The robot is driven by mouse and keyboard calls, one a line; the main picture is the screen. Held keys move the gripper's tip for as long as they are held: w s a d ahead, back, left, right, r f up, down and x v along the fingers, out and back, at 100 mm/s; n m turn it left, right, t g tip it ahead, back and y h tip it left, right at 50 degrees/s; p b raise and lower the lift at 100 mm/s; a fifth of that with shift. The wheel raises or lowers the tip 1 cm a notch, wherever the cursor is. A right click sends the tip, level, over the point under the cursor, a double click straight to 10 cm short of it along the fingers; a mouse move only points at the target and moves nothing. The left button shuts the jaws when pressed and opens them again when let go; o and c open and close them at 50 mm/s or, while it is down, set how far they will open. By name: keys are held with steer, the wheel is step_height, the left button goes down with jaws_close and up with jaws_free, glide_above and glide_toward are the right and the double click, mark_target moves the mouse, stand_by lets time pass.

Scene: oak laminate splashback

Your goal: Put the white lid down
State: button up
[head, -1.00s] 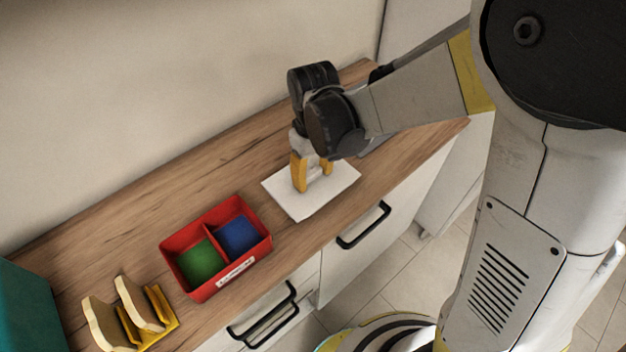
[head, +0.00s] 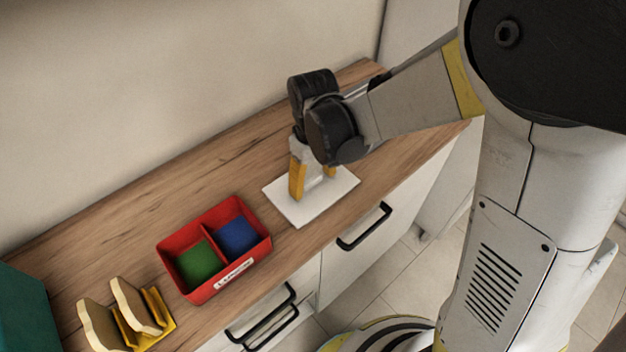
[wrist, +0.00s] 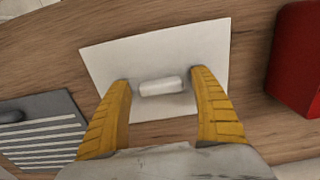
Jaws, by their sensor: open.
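The white lid (head: 283,201) is a flat square plate lying on the wooden counter beneath my gripper (head: 313,185). In the wrist view the white lid (wrist: 215,50) lies flat, with a small white bar handle (wrist: 161,86) standing at its middle. My gripper (wrist: 160,88) is open, its yellow fingers on either side of the handle with a gap at each side. In the head view the handle is mostly hidden by the fingers.
A red two-part box (head: 203,295) with a green and a blue compartment stands left of the lid. A yellow rack (head: 150,333) with cream boards is at the lower left. A grey striped object (wrist: 45,135) shows in the wrist view. Bare counter (head: 235,155) lies behind.

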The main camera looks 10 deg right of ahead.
mark_target(313, 180)
step_height(313, 180, up, 11)
steer(key=p, duration=0.4)
steer(key=s+d+r+m+t, duration=0.6)
steer(key=s+d+r, duration=0.3)
steer(key=d, duration=0.4)
steer(key=shift+s+m+t, duration=0.4)
steer(key=shift+s+t, duration=0.2)
steer(key=shift+s, duration=0.15)
steer(key=shift+d, duration=0.1)
